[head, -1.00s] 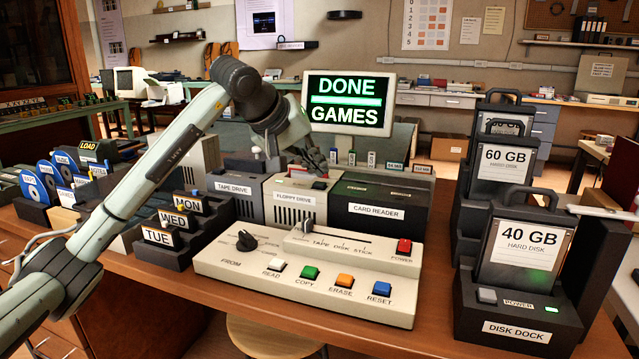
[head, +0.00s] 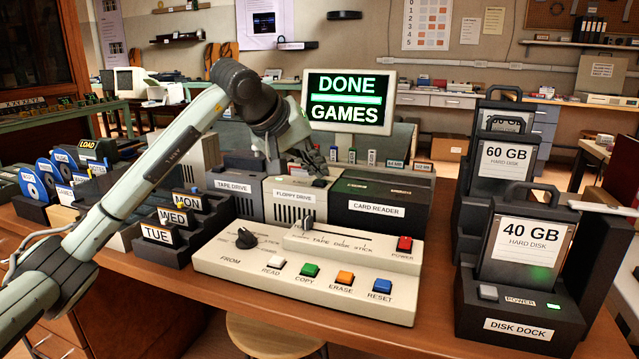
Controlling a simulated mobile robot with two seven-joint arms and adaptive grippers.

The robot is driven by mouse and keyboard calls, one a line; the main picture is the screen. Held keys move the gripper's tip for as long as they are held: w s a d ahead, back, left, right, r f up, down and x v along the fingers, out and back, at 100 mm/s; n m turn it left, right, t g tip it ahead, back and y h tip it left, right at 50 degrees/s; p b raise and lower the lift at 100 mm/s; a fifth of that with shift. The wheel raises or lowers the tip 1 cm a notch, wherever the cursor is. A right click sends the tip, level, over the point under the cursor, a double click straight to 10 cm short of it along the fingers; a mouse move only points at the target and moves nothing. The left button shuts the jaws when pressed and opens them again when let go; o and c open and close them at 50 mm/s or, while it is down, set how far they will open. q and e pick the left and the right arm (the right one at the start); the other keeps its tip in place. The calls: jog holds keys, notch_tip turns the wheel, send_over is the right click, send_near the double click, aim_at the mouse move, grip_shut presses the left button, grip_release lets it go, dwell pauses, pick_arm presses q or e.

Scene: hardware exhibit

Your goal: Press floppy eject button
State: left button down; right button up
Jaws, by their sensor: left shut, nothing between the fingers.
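The floppy drive (head: 294,206) is a pale grey box with a vented front, in the middle of the bench between the tape drive (head: 236,191) and the dark card reader (head: 378,210). A small dark part (head: 320,183) shows on its top at the right; I cannot tell for sure that it is the eject button. My left gripper (head: 318,171) is shut and empty, pointing down just over that part. I cannot tell whether the fingertips touch it. My right gripper is not in view.
A control panel (head: 225,266) with coloured buttons stands in front of the drives. A screen (head: 348,101) behind reads DONE GAMES. The disk dock (head: 515,328) with hard disks stands at right. Day-labelled holders (head: 160,250) sit under my left arm.

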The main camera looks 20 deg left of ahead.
aim_at(317, 182)
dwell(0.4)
pick_arm(q)
jog(key=shift+f+b, duration=0.3)
jog(key=shift+f, duration=0.15)
dwell(0.5)
jog(key=shift+r+p, duration=0.6)
jog(key=shift+r, duration=0.25)
jog(key=shift+r+p, duration=1.85)
jog(key=shift+r, duration=0.7)
